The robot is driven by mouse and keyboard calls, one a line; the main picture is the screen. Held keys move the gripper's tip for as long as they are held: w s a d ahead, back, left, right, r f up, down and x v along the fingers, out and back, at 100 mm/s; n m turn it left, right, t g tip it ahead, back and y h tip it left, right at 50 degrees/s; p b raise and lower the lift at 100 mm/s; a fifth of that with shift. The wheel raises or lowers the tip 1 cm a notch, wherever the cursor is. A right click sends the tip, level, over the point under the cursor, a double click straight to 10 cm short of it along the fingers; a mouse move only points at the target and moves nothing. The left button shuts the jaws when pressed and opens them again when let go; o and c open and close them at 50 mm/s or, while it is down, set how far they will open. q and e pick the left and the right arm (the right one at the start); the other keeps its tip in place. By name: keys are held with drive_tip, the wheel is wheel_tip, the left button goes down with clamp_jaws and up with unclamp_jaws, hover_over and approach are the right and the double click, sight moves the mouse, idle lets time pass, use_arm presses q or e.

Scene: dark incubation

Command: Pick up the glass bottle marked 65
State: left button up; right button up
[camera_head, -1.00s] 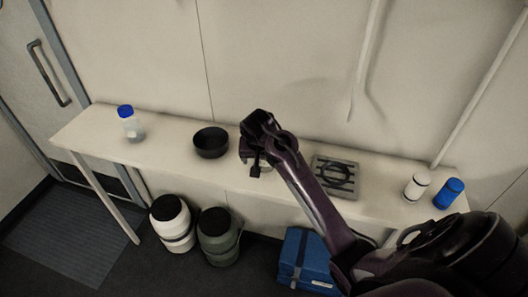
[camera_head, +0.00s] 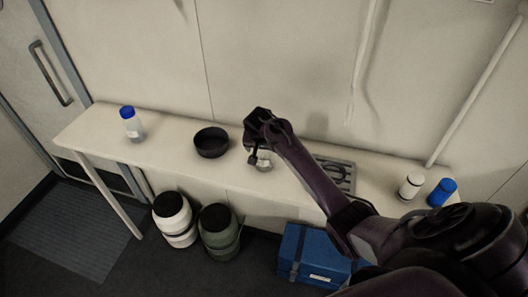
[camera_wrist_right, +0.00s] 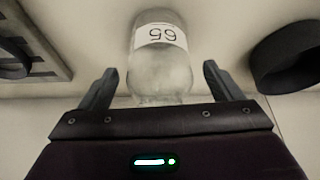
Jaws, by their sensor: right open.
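The glass bottle marked 65 (camera_wrist_right: 160,65) stands in the right wrist view with its white label facing the camera; the number appears upside down there. In the head view the bottle (camera_head: 263,160) is partly hidden by my right gripper. My right gripper (camera_wrist_right: 158,85) is open, with one finger on each side of the bottle's near part and gaps to both sides. In the head view my right gripper (camera_head: 257,150) is over the table at the bottle. My left gripper is not in view.
The narrow white table (camera_head: 180,153) also holds a black bowl (camera_head: 211,143) left of the bottle, a grey rack (camera_head: 340,172) right of it, a blue-capped bottle (camera_head: 133,126), a white container (camera_head: 411,186) and a blue container (camera_head: 442,192). The wall is close behind.

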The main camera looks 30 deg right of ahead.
drive_tip(key=c, duration=1.2)
